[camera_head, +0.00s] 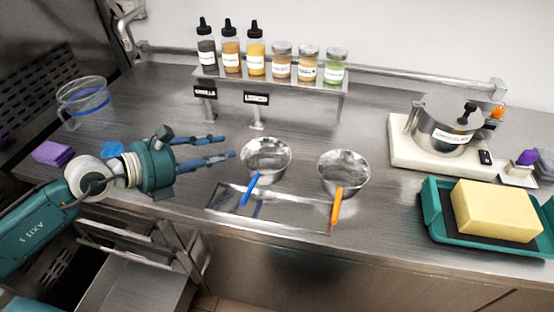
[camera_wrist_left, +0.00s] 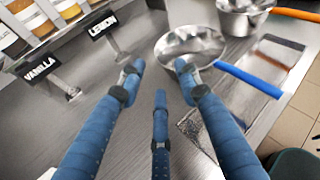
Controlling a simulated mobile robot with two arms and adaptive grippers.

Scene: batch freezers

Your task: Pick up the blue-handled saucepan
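The blue-handled saucepan (camera_head: 266,156) is an open metal pan on the steel counter, its blue handle pointing toward the front edge over a metal tray. It also shows in the left wrist view (camera_wrist_left: 199,46), just beyond the fingers, with its blue handle (camera_wrist_left: 249,80) pointing right. My left gripper (camera_head: 217,149) has its blue fingers spread open and empty, just left of the saucepan, pointing at it. In the left wrist view the gripper (camera_wrist_left: 158,80) shows its fingers apart, one tip close to the pan's rim; I cannot tell if they touch. My right gripper is not in view.
An orange-handled saucepan (camera_head: 343,171) stands to the right. A metal tray (camera_head: 290,212) lies in front of both pans. A shelf (camera_head: 270,78) with bottles and jars stands behind. A measuring jug (camera_head: 84,101) is at the left, a green tray (camera_head: 433,227) with a yellow block at the right.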

